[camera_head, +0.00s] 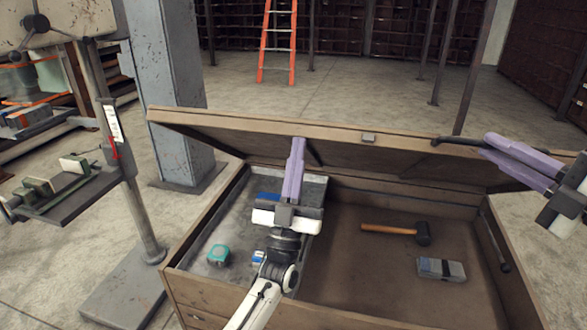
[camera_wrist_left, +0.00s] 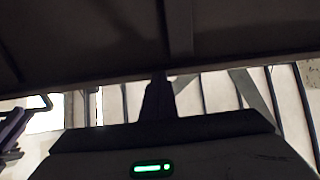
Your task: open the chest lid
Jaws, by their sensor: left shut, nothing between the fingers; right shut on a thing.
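The wooden chest (camera_head: 190,245) stands in front of me. Its lid (camera_head: 270,124) is raised and tilted, with the inside showing below it. My left gripper (camera_head: 298,142) is shut and empty, pointing up at the lid's underside near its upper edge. In the left wrist view the lid (camera_wrist_left: 90,40) spans the top, and my left gripper's dark tip (camera_wrist_left: 157,82) reaches its edge; contact is unclear. My right gripper (camera_head: 484,144) is shut at the lid's right part, by a dark bar-like piece (camera_head: 450,140). Its exact hold is hard to see.
Inside the chest lie a hammer (camera_head: 390,229), a grey block (camera_head: 441,268) and a tray (camera_head: 200,262) with a teal item (camera_head: 218,254). A grey pillar (camera_head: 172,90) and a stand (camera_head: 140,205) are close on the left. An orange ladder (camera_head: 278,40) is behind.

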